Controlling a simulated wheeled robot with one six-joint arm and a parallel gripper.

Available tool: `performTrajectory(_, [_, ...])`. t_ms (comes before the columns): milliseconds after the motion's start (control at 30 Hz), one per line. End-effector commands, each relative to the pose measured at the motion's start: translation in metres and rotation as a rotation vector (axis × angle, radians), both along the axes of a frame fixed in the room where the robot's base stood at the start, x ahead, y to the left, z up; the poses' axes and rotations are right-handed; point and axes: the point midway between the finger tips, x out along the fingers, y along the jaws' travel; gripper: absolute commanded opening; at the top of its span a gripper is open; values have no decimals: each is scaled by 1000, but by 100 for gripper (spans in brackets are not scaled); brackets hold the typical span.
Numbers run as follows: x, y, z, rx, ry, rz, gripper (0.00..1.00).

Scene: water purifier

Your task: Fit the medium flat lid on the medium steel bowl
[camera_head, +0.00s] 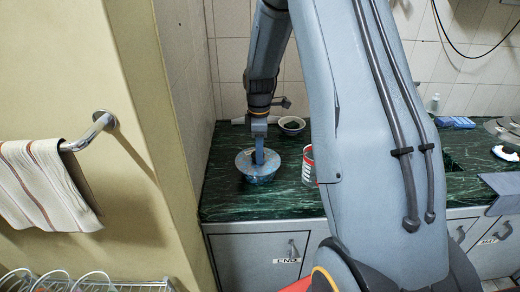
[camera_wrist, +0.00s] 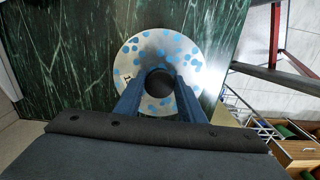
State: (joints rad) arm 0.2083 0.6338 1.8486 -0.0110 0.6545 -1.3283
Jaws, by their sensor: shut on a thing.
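The flat lid (camera_wrist: 142,62) is a round metallic disc with blue spots and a black knob in the wrist view. My gripper (camera_wrist: 159,84) is shut on the knob, one blue finger on each side. In the head view my gripper (camera_head: 259,160) points down onto the lid (camera_head: 245,161). A bluish, speckled rounded shape, apparently the steel bowl (camera_head: 262,178), shows directly under the lid on the green counter. Whether the lid sits flush on its rim cannot be told. In the wrist view the lid hides anything beneath it.
A red and white can (camera_head: 308,166) stands close to the right, partly behind my arm. A small bowl (camera_head: 291,125) is behind on the green marble counter (camera_head: 230,205). The tiled wall is close on the left. The counter's front strip is clear.

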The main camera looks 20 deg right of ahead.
Motion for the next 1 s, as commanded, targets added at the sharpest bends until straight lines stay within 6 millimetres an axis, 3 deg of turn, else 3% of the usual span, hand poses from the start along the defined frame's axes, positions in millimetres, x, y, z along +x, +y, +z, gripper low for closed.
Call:
performTrajectory(200, [0,0,0,0,0,0,12])
performTrajectory(233, [0,0,0,0,0,0,37])
performTrajectory(367, [0,0,0,0,0,0,58])
performTrajectory(733, [0,0,5,0,-1,0,58])
performTrajectory(1000, [1,0,44,-1,-4,0,58])
